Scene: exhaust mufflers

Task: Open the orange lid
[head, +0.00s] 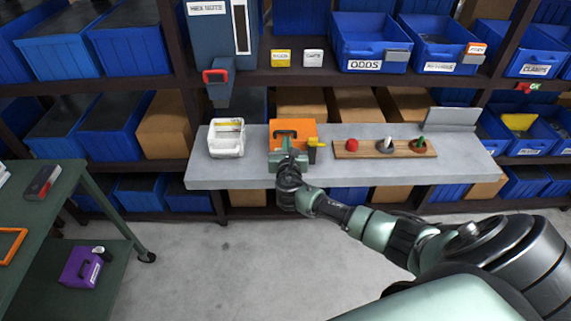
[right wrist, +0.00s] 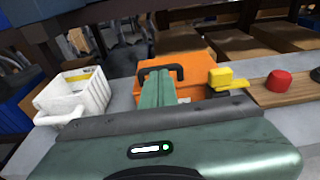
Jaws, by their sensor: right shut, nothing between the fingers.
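The orange lid (head: 304,129) lies level on a box on the grey shelf, and it also shows in the right wrist view (right wrist: 196,56). Its black handle (head: 285,132) stands at the lid's front; in the right wrist view the handle (right wrist: 161,68) arches just beyond my fingertips. My right gripper (head: 286,147) is shut and empty, in front of the lid at the handle. I cannot tell whether the fingertips touch the handle or sit under it. The gripper hides part of the box front. My left gripper is not in view.
A yellow-and-black latch-like part (head: 318,142) sits right of the lid. A white bin (head: 226,147) stands to the left. A wooden board (head: 365,154) with red, grey and green knobs lies to the right. A blue dispenser (head: 222,45) hangs above left.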

